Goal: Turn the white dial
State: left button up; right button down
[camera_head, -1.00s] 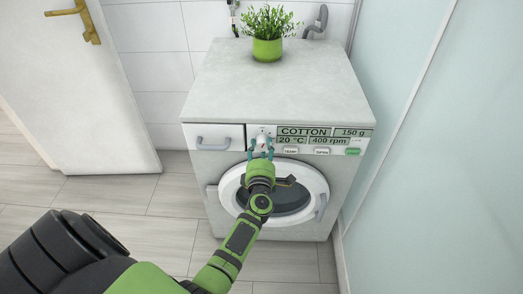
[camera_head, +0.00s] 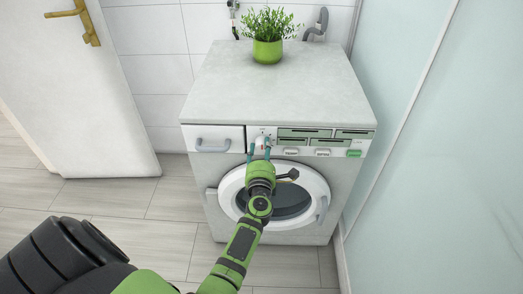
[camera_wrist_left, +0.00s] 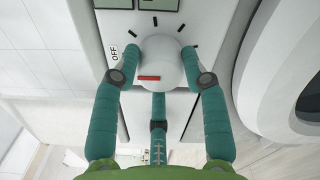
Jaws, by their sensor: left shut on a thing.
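The white dial (camera_wrist_left: 160,58) sits on the washing machine's front panel, with a red mark on its face and black tick marks around it. An OFF label (camera_wrist_left: 113,52) is to its left in the left wrist view. In the head view the dial (camera_head: 262,139) is small, between the drawer and the displays. My left gripper (camera_head: 259,150) reaches it from the front; in the left wrist view its teal fingers (camera_wrist_left: 160,72) are shut on the dial from both sides, with a third finger below. My right gripper is not in view.
The washing machine (camera_head: 280,90) has a drawer (camera_head: 215,138), blank green displays (camera_head: 305,133), three buttons (camera_head: 322,153) and a round door (camera_head: 318,185) below. A potted plant (camera_head: 267,48) stands on top. A glass panel (camera_head: 440,150) is close on the right; a white door (camera_head: 75,100) is left.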

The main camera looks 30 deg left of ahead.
pick_arm(q)
jog(key=shift+w+d+r, duration=0.1)
jog(key=shift+w+d, duration=0.05)
jog(key=shift+d, duration=0.1)
jog(key=o, duration=1.2)
jog(key=shift+c, duration=0.2)
jog(key=shift+a, duration=0.1)
